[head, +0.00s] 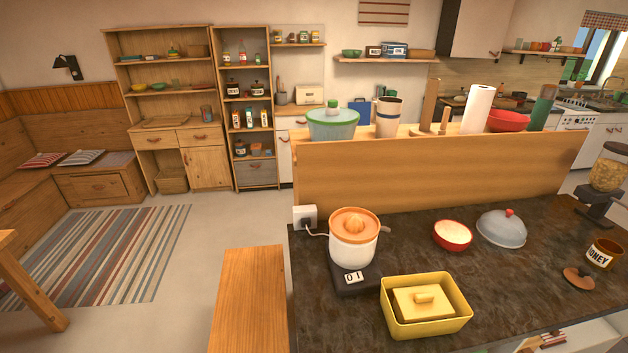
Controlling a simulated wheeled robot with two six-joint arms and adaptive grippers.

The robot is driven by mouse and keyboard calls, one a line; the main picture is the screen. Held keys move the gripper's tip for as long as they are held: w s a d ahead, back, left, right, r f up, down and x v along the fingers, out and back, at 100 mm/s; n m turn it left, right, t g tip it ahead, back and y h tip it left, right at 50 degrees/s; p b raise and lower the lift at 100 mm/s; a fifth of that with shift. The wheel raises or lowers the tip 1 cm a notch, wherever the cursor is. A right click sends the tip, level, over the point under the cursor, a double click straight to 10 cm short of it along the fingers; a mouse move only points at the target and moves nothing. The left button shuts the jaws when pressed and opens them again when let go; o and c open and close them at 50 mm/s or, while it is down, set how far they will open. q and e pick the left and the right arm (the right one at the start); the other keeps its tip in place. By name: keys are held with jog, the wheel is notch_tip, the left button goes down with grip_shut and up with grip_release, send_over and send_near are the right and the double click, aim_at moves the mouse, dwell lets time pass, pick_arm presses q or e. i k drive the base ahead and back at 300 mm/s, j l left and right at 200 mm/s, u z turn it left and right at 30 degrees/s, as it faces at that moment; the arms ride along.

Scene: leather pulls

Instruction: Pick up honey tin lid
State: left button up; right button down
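The honey tin (604,253) is a small brown container with a pale label reading HONEY. It stands at the right end of the dark countertop, and its mouth looks open. A round brown lid (578,278) with a small knob lies on the countertop just left of and in front of the tin, apart from it. Neither of my grippers shows in the head view.
A wooden ledge (440,175) rises behind.

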aim_at(580, 277)
jog(key=z, duration=1.9)
jog(key=u, duration=0.35)
jog(key=i+l+u, duration=0.4)
jog(key=l+u, duration=0.15)
jog(key=i+l+u, duration=0.25)
jog(key=l, duration=0.25)
jog(key=l+u, duration=0.25)
jog(key=l, duration=0.15)
